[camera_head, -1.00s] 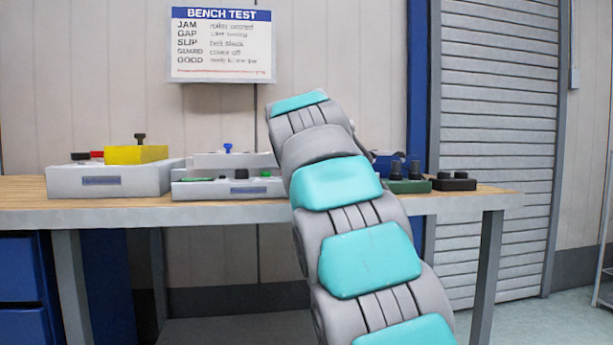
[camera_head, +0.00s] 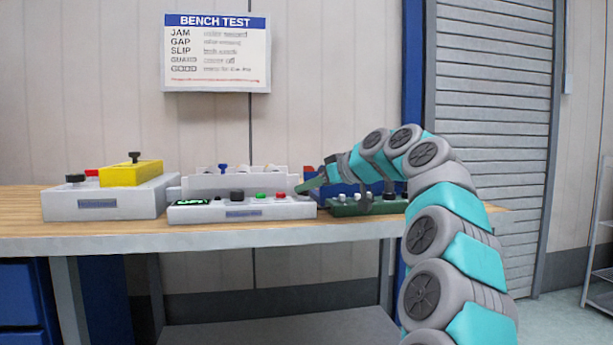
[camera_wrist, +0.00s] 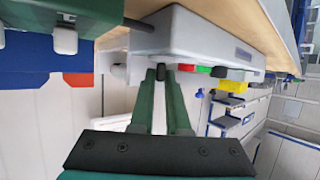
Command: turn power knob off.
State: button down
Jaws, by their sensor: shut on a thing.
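The middle control box (camera_head: 245,210) is light grey, with a green display (camera_head: 192,203), a black knob (camera_head: 237,194), a green button (camera_head: 261,195) and a red button (camera_head: 281,196) on top. My gripper (camera_head: 303,188) reaches in from the right to the box's right end. In the wrist view, my gripper's green fingers (camera_wrist: 163,78) are close together around a small dark knob (camera_wrist: 160,73), beside the red button (camera_wrist: 185,67). My gripper hides most of this knob, and its turned position cannot be told. The display's text is too blurred to read surely.
A grey box (camera_head: 105,204) with a yellow block (camera_head: 130,173) stands to the left. A raised grey rail with a blue knob (camera_head: 223,168) lies behind the middle box.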

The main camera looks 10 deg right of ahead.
jog(key=shift+w+r+n+g+y+p, duration=0.15)
jog(key=shift+n+g+y+p, duration=0.25)
jog(key=shift+n+y+p, duration=0.3)
jog(key=shift+n+g+p, duration=0.3)
jog(key=shift+g+p, duration=0.1)
jog(key=shift+p, duration=0.15)
jog(key=c, duration=0.9)
grip_release()
jog(key=shift+d, duration=0.15)
jog(key=v, duration=0.7)
jog(key=shift+s+d, duration=0.25)
jog(key=shift+s, duration=0.1)
